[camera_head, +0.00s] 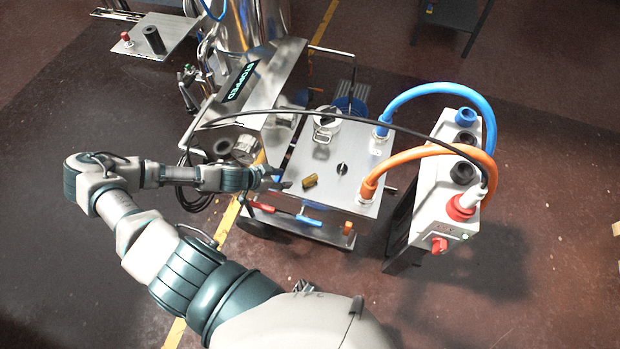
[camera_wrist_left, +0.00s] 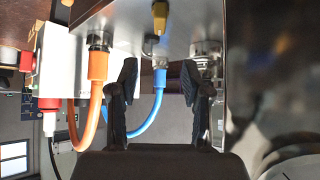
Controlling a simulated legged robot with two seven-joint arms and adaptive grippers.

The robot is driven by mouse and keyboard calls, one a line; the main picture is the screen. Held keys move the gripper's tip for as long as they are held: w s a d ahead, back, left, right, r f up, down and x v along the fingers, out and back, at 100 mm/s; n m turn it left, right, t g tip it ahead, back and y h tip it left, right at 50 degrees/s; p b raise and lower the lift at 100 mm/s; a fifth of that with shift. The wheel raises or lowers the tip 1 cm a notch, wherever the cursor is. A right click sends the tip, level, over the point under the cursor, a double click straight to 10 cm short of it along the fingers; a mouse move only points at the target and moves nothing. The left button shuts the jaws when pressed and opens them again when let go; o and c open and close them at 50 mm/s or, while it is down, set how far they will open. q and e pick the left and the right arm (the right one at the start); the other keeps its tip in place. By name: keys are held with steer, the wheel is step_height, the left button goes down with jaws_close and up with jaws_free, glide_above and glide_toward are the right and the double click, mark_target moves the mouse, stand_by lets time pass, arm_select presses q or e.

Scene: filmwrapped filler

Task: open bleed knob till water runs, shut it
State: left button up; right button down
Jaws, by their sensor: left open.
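A small brass knob (camera_head: 310,181), which looks like the bleed knob, sits on the steel plate (camera_head: 330,200) of the cart. It also shows at the top of the left wrist view (camera_wrist_left: 160,16), beyond my fingertips. My left gripper (camera_head: 278,178) is open and empty, at the left edge of the plate, a short way left of the knob and apart from it. In the left wrist view its two dark fingers (camera_wrist_left: 166,88) stand spread with nothing between them. No running water shows. My right gripper is not in view.
An orange hose (camera_head: 400,158) and a blue hose (camera_head: 430,90) arch from the plate to a white unit (camera_head: 432,205) on the right. A black cable (camera_head: 400,128) crosses above the plate. Red and blue handles (camera_head: 285,212) lie below its front edge. A panel reads STOPPED (camera_head: 240,82).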

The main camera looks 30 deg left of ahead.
mark_target(309, 178)
arm_select(q)
steer(key=b+x, duration=0.1)
steer(key=x, duration=1.4)
steer(key=shift+w+f+b, duration=0.1)
steer(key=shift+f+b, duration=0.05)
steer(key=shift+b, duration=0.25)
steer(key=shift+w+d+f, duration=0.15)
steer(key=shift+w+f, duration=0.05)
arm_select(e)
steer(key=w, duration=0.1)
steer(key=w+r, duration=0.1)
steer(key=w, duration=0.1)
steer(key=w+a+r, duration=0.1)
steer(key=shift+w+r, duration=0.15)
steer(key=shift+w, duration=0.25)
arm_select(q)
jaws_close()
